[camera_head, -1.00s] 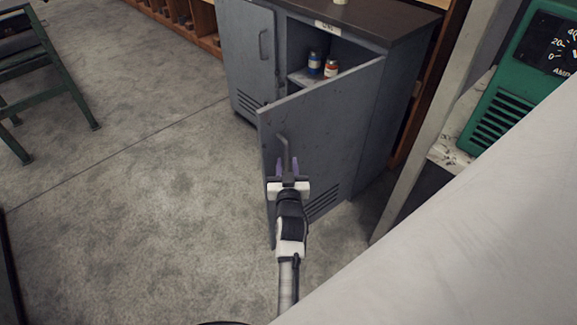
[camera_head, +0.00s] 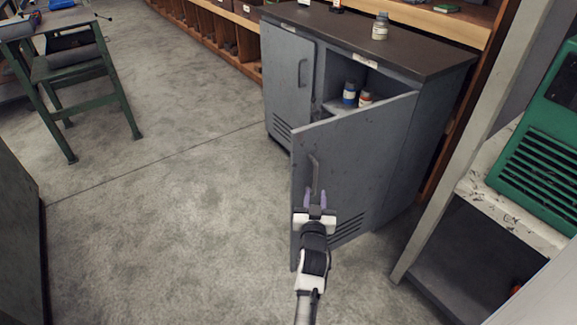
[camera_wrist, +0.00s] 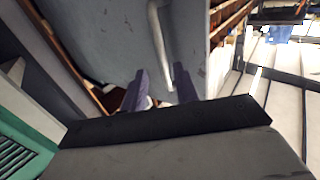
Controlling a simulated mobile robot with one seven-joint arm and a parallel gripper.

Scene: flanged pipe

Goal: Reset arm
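A grey metal cabinet (camera_head: 285,75) has its right door (camera_head: 345,165) swung open toward me, with a grey bar handle (camera_head: 314,172) on its face. My gripper (camera_head: 315,198) is at the lower end of this handle, its purple fingers spread apart. In the wrist view, the fingers (camera_wrist: 160,92) are open, and the handle (camera_wrist: 157,35) comes down close to the right finger. I cannot tell whether it touches. My arm reaches up from the bottom of the head view.
A green machine (camera_head: 540,150) sits on a stand at the right. A green-legged table (camera_head: 75,95) is at upper left. The floor left of the door is clear.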

